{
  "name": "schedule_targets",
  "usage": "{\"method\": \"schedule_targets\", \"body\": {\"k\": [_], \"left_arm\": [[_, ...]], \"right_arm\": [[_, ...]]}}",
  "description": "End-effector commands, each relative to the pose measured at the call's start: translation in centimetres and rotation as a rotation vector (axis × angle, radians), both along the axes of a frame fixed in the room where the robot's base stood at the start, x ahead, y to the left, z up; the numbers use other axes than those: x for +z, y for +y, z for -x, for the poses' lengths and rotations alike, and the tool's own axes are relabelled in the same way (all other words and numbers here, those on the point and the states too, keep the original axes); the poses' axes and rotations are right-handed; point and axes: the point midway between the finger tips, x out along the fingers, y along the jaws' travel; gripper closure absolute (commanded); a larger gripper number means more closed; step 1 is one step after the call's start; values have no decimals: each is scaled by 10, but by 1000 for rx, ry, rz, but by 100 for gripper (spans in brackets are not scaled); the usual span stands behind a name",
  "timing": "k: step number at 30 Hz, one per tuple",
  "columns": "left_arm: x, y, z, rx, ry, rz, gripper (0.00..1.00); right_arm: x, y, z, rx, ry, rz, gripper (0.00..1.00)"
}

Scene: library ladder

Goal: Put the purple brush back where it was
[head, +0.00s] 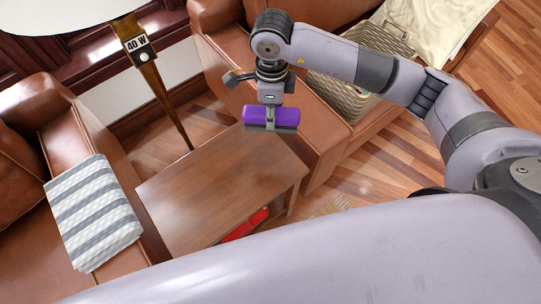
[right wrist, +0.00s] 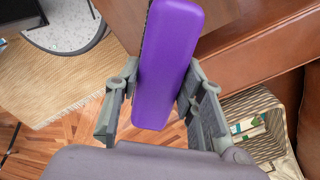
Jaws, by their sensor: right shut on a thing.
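The purple brush (head: 257,115) is held in my right gripper (head: 270,114). In the head view it hangs over the far right end of the small brown wooden table (head: 190,190). A gap to the tabletop seems to show, but its height is hard to tell. In the right wrist view the brush (right wrist: 165,65) stands lengthwise between the two fingers, which close on it from both sides. My left gripper is not in view.
A brown leather sofa with a striped blanket (head: 93,212) is at left. Another, behind the table, carries a woven basket (head: 343,95), also in the right wrist view (right wrist: 255,105). A lamp (head: 160,85) stands behind the table. A red thing (head: 246,224) lies below it. Most of the tabletop is bare.

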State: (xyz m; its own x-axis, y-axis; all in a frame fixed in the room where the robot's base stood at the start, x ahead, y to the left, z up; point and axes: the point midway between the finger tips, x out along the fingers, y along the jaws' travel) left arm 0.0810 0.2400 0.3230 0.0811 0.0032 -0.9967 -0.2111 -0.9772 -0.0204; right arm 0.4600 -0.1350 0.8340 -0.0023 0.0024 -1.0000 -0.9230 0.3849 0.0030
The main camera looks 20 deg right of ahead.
Motion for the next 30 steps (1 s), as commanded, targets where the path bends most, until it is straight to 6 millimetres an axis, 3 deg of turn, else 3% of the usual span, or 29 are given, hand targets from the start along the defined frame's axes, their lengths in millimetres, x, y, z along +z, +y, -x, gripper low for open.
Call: {"method": "schedule_targets", "body": {"k": [5, 18, 30], "left_arm": [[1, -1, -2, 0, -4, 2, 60], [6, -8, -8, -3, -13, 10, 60], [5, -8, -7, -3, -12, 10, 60]], "right_arm": [[-18, 1, -1, -46, 6, 1, 90], [-131, 2, -1, -44, 5, 0, 90], [-180, 2, -1, -43, 3, 0, 90]]}}
